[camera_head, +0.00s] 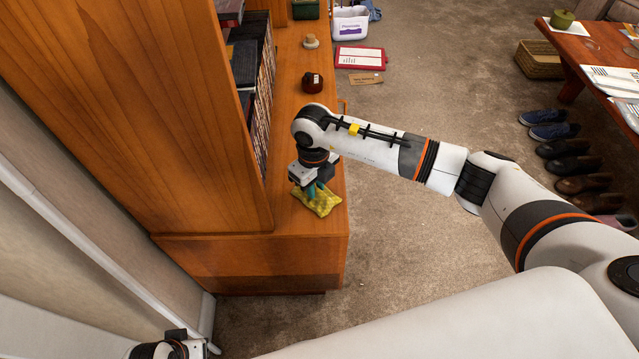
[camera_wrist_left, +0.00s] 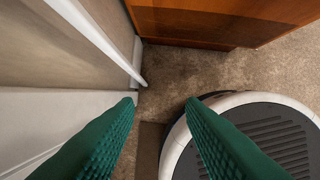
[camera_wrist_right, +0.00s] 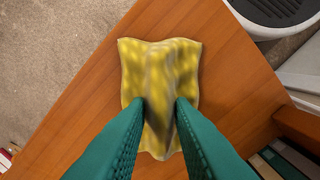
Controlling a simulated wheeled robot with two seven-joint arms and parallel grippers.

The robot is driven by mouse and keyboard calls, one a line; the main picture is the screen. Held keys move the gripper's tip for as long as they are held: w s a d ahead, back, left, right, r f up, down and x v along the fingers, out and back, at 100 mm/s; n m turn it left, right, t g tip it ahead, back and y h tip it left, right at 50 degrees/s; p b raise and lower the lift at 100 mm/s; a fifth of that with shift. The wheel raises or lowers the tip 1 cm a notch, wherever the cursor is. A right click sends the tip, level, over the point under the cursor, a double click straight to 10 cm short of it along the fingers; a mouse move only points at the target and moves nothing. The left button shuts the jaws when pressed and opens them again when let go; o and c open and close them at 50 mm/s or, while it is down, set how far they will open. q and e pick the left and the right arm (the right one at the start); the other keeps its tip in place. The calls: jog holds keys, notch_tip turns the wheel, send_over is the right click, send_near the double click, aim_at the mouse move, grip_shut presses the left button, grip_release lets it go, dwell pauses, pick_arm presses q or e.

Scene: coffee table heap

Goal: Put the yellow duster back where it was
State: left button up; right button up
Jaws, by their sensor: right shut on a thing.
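The yellow duster (camera_head: 318,202) is a patterned yellow cloth at the near end of the wooden cabinet's ledge. My right gripper (camera_head: 314,186) reaches down onto it from above. In the right wrist view the duster (camera_wrist_right: 158,65) lies spread on the wood, with a fold pinched up between the green fingers of the right gripper (camera_wrist_right: 160,105). The right gripper is shut on that fold. My left gripper (camera_wrist_left: 163,100) shows in its wrist view with its fingers apart and nothing between them, above the carpet and beside my base.
The wooden ledge (camera_head: 290,250) also bears a dark red object (camera_head: 312,83) and a small pale knob-like thing (camera_head: 311,42) farther back. Books (camera_head: 246,62) stand on the shelf to the left. Shoes (camera_head: 570,165) and a low table (camera_head: 590,50) are at the right.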

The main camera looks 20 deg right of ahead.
pick_arm(q)
jog(key=shift+a, duration=0.1)
pick_arm(e)
jog(key=shift+f, duration=0.1)
jog(key=o, duration=0.9)
pick_arm(q)
jog(key=shift+d+r, duration=0.65)
jog(key=shift+d, duration=0.05)
jog(key=shift+w+a, duration=0.1)
